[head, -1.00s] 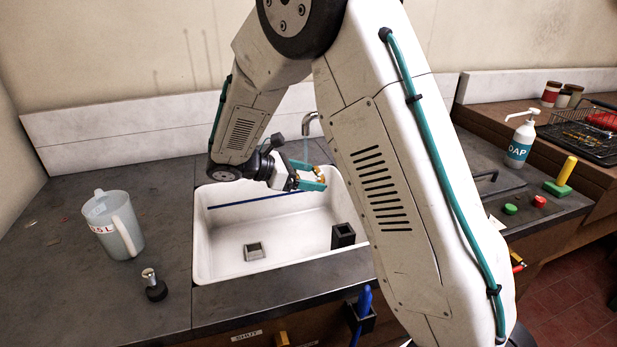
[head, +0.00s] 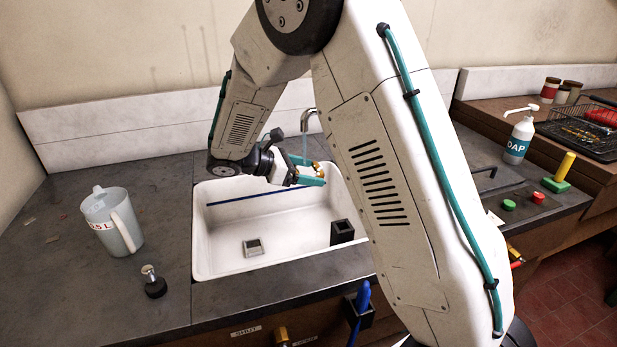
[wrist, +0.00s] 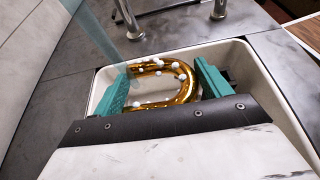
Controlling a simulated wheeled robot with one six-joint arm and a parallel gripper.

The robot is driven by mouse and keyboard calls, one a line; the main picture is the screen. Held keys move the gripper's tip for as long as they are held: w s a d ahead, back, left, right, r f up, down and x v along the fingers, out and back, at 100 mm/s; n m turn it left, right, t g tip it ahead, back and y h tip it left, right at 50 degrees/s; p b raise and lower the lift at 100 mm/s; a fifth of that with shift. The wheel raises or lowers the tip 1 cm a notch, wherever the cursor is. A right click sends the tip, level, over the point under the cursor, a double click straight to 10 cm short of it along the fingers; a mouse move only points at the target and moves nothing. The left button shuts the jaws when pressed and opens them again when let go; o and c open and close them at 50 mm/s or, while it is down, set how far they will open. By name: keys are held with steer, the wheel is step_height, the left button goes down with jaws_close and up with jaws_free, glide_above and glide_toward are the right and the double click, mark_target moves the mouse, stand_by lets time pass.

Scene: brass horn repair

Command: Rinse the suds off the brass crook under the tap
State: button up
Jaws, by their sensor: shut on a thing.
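The brass crook (wrist: 178,88) is a golden U-shaped tube with several white suds blobs on it. My gripper (wrist: 165,85) is shut on it, with one teal finger on each side. In the head view my gripper (head: 312,174) holds it above the white sink (head: 225,235), and only a small golden part of the crook shows. The tap (head: 308,117) stands behind the sink. A bluish water stream (head: 305,148) falls from it close to the gripper. In the wrist view the stream (wrist: 95,32) comes down near the left finger; whether it touches the crook is unclear.
A dark square block (head: 342,232) and a grey drain piece (head: 253,247) are in the sink. A jug (head: 113,225) and a small black-based plug (head: 153,283) stand on the left counter. A soap bottle (head: 519,140) and red and green buttons (head: 509,205) are at right.

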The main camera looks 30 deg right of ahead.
steer(key=shift+s+a, duration=0.15)
steer(key=shift+s, duration=0.05)
steer(key=s+d, duration=0.5)
steer(key=shift+s+d, duration=0.25)
steer(key=shift+d, duration=0.15)
stand_by(0.5)
steer(key=shift+r, duration=0.1)
stand_by(1.1)
steer(key=shift+s+d+r, duration=1.7)
steer(key=shift+d+r, duration=0.1)
steer(key=shift+r, duration=0.15)
